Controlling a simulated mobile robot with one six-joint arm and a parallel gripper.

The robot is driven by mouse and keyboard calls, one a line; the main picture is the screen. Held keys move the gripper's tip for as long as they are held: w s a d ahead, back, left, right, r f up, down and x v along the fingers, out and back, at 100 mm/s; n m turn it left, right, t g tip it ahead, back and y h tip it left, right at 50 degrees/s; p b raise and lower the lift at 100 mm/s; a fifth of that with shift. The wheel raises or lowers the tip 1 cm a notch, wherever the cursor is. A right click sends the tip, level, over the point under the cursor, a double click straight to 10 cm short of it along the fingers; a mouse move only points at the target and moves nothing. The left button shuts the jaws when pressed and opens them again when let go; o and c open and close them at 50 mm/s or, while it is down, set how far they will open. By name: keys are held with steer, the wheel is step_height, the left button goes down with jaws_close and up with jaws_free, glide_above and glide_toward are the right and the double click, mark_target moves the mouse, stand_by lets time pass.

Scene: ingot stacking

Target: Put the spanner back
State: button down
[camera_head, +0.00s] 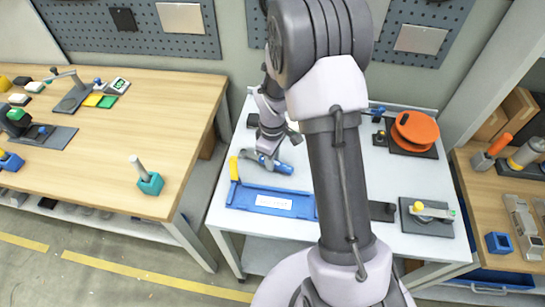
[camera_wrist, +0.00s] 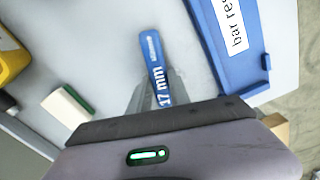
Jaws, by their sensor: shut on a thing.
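The blue spanner (camera_wrist: 151,50), marked "17 mm", sits between the fingers of my gripper (camera_wrist: 155,92) in the wrist view. Its blue end points away from the wrist. In the head view the spanner (camera_head: 280,167) shows at the tip of my gripper (camera_head: 263,156), over the white table, just behind the blue bar rest. My gripper is shut on it. The spanner's other end is hidden by the gripper. I cannot tell whether it touches the table.
The blue bar rest (camera_head: 237,197) with a yellow end lies in front; its label (camera_wrist: 232,22) shows in the wrist view. An orange round thing (camera_head: 415,128) stands at the back right. A dark fixture (camera_head: 427,222) is front right. A wooden bench (camera_head: 110,190) stands left.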

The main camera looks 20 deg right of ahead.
steer(key=shift+f+b, duration=0.3)
steer(key=shift+f, duration=0.15)
stand_by(0.6)
steer(key=c, duration=1.4)
jaws_free()
steer(key=shift+r+p, duration=1.25)
steer(key=shift+r, duration=0.3)
steer(key=o, duration=0.5)
steer(key=shift+o, duration=0.2)
steer(key=shift+f, duration=0.1)
